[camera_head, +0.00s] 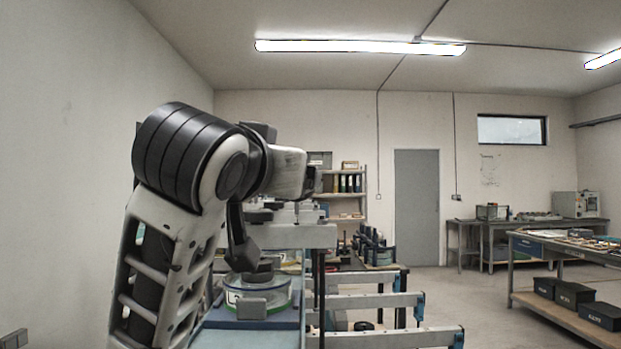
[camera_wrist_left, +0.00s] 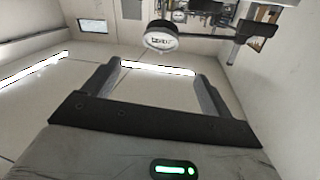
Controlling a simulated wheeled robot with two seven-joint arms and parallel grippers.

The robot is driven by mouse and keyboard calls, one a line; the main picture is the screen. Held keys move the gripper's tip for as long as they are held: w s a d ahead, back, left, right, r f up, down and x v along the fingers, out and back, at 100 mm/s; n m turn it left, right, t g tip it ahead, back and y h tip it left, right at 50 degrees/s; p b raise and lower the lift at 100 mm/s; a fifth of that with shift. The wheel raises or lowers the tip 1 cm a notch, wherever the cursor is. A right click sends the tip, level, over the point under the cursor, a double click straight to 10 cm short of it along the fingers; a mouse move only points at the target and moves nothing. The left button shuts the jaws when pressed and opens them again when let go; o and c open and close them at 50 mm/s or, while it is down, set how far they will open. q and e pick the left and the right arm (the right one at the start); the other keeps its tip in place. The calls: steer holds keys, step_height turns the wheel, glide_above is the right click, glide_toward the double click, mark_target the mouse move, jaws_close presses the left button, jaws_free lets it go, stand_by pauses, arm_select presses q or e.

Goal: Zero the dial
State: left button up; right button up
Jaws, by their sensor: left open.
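A round piece (camera_wrist_left: 161,38) with a pale face and small dark marks, perhaps the dial, shows near the top of the left wrist view. That view is upside down, and I cannot read the marks or make out a pointer. A dark arm or bracket is beside it at the right. My left gripper (camera_wrist_left: 157,70) has its two dark fingers wide apart, with nothing between them. The round piece appears beyond the fingers, apart from them. In the head view my left arm hides much of the equipment ahead. My right gripper is not in view.
A clear round container with a green rim (camera_head: 280,297) stands below my left arm on a blue surface. Metal rails (camera_head: 375,301) reach out to the right of it. A workbench (camera_head: 560,247) with dark boxes stands at far right. The floor between is open.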

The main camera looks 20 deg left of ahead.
arm_select(q)
steer(key=w+p, duration=0.1)
steer(key=w, duration=0.4)
steer(key=w+a+p, duration=0.1)
steer(key=w+p, duration=0.1)
steer(key=w, duration=0.3)
steer(key=w+p, duration=0.2)
steer(key=w, duration=0.4)
steer(key=shift+a+r, duration=0.2)
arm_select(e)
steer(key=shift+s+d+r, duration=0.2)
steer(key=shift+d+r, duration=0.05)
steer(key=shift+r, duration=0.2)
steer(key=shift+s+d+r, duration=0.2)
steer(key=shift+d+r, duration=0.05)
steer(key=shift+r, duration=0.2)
arm_select(q)
steer(key=c, duration=1)
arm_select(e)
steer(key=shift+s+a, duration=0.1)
